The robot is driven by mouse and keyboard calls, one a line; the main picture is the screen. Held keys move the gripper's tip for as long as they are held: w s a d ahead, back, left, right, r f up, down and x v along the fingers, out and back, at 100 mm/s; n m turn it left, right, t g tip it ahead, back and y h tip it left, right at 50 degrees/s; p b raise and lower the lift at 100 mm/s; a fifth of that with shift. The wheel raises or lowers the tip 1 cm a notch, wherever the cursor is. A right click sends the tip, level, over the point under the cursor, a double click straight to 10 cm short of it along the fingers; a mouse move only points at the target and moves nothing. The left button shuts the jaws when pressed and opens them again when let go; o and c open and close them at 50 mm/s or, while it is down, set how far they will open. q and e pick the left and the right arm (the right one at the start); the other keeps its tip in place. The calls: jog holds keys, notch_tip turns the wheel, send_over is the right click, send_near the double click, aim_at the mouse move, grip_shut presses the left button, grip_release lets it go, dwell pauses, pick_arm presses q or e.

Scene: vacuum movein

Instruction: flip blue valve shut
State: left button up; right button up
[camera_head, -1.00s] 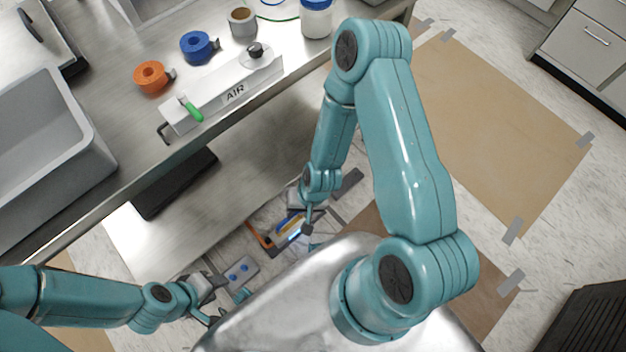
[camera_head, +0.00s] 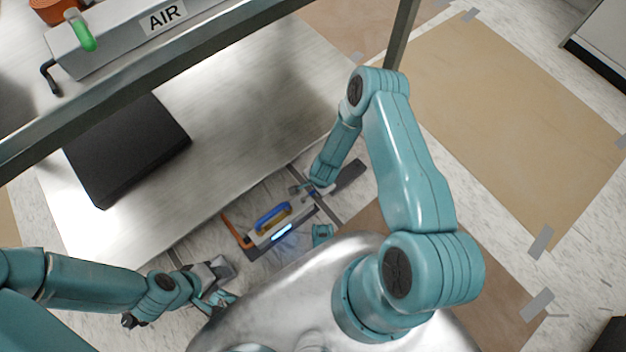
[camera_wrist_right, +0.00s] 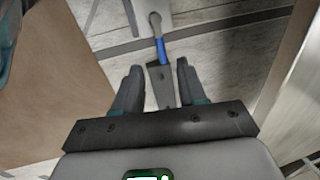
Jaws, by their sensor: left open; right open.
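A narrow blue piece (camera_wrist_right: 160,49), possibly the blue valve's handle, shows in the right wrist view, between a light grey part and a dark grey plate. My right gripper (camera_wrist_right: 158,84) is open, with the plate's near end between its fingers; I cannot tell whether they touch. In the head view, my right gripper (camera_head: 312,190) is small, beside floor-level hardware. There, a blue handle-like part (camera_head: 272,214) sits on a unit with a bright bluish strip and orange edge. I cannot tell whether the two blue parts are the same. My left gripper (camera_head: 218,285) is open, to the left of that unit.
The steel table's front edge (camera_head: 200,67) crosses the upper left, with the AIR block (camera_head: 125,38) and its green handle (camera_head: 80,30) above. A black slab (camera_head: 125,148) lies on the lower shelf (camera_head: 235,110). Brown floor sheet (camera_head: 510,130) lies clear at right.

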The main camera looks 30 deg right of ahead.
jog(key=f+b, duration=0.1)
jog(key=f, duration=0.1)
jog(key=w+f+b, duration=0.1)
jog(key=f, duration=0.2)
jog(key=f+b, duration=0.1)
jog(key=f, duration=0.2)
jog(key=shift+w+a, duration=0.15)
jog(key=shift+w, duration=0.15)
grip_shut()
